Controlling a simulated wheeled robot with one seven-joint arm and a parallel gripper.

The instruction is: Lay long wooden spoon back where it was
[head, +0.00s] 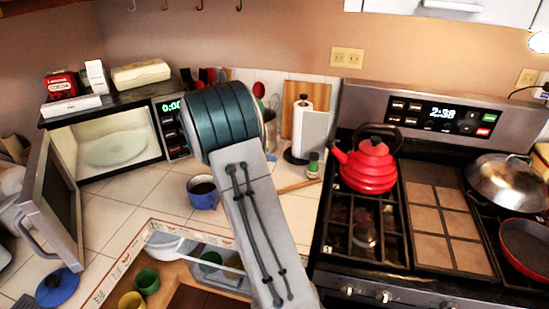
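A thin brown wooden stick (298,187) lies on the tiled counter just right of my arm, in front of the paper towel holder. It may be part of the long wooden spoon; its left end is hidden behind my arm, so I cannot tell. My arm rises from the bottom middle and its teal joint covers the counter's back area. My gripper is not in view, hidden behind or beyond the arm. A red utensil head (259,89) stands upright behind the arm.
An open microwave (59,205) stands at left. A blue mug (203,192) is left of my arm. A paper towel holder (302,117) stands at the back. A red kettle (369,165) sits on the stove at right. An open drawer or cabinet with bowls (165,243) is below.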

